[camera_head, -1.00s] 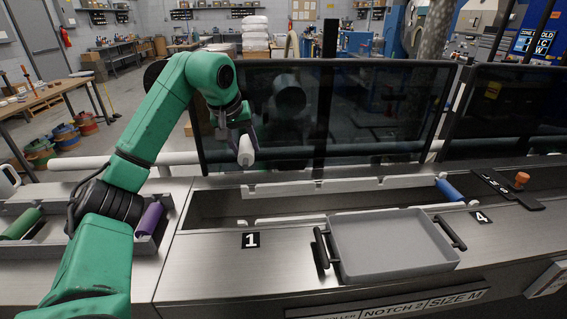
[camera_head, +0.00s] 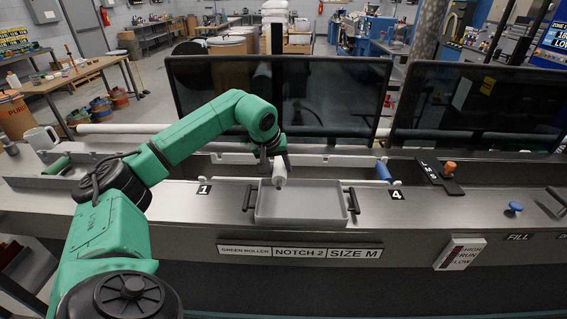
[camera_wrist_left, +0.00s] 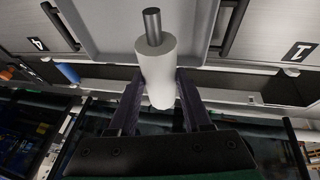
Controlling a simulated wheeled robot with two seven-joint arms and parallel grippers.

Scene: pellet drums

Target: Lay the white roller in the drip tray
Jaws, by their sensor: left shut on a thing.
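The white roller (camera_head: 279,171) is held by my left gripper (camera_head: 276,160) above the back left part of the drip tray. In the left wrist view the white roller (camera_wrist_left: 157,72) sits between the two dark fingers of the left gripper (camera_wrist_left: 160,88), with its metal shaft end pointing out toward the tray. The grey drip tray (camera_head: 325,208) rests on the steel bench with a black handle on each side; nothing lies in it. Part of the tray's floor (camera_wrist_left: 105,22) also shows in the left wrist view. My right gripper is not in view.
A long trough with white notched rails (camera_head: 330,160) runs behind the tray, with a blue roller (camera_head: 384,172) at its right. A dark screen (camera_head: 340,100) stands behind it. A green roller (camera_head: 57,165) lies at far left.

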